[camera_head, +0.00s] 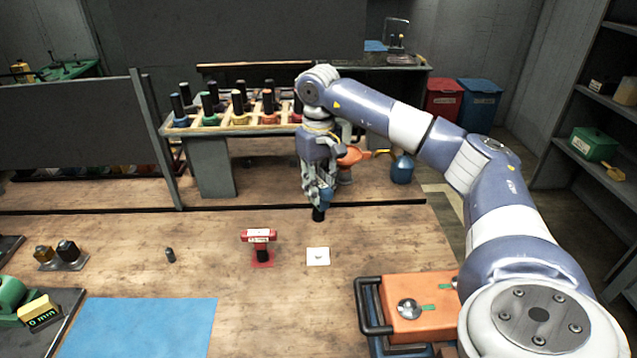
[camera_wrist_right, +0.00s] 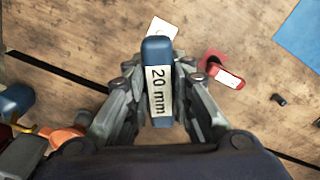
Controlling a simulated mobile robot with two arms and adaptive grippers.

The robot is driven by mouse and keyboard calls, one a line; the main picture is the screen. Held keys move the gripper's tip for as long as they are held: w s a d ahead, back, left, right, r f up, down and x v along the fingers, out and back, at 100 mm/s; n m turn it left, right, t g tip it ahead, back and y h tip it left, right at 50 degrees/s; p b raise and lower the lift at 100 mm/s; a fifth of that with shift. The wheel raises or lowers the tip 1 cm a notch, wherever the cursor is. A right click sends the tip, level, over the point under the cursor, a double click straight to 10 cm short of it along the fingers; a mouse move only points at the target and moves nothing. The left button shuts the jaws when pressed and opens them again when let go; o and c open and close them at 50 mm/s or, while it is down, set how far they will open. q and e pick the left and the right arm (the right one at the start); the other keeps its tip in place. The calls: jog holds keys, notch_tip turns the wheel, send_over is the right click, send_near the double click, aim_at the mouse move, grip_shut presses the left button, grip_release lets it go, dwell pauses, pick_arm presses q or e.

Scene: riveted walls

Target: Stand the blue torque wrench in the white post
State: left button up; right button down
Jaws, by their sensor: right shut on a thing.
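The blue torque wrench (camera_wrist_right: 157,60), with a white "20 mm" label, is between the fingers of my right gripper (camera_wrist_right: 160,100), which is shut on it. In the head view my right gripper (camera_head: 318,190) points down, with a dark end of the wrench (camera_head: 319,214) below the fingers. The white post (camera_head: 318,257) shows as a small white square with a dark mark, on the table nearer the camera than the gripper. In the wrist view the white square (camera_wrist_right: 162,27) lies just beyond the wrench, apart from it or partly behind it. My left gripper is not in view.
A red post with a red labelled piece (camera_head: 260,238) stands left of the white square. A small dark cylinder (camera_head: 170,255) is farther left. An orange case (camera_head: 415,300) lies at front right, a blue mat (camera_head: 140,325) at front left. A rack of coloured tools (camera_head: 235,125) is behind.

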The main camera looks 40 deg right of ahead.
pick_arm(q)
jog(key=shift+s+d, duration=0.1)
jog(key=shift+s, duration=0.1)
pick_arm(e)
jog(key=shift+a+r, duration=0.1)
jog(key=shift+f, duration=0.55)
pick_arm(q)
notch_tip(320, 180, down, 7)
jog(key=b, duration=0.7)
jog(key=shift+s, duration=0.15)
pick_arm(e)
notch_tip(320, 180, down, 11)
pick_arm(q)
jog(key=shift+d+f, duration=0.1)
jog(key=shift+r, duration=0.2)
pick_arm(e)
jog(key=shift+r, duration=0.1)
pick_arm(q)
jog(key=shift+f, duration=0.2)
pick_arm(e)
jog(key=shift+f, duration=0.2)
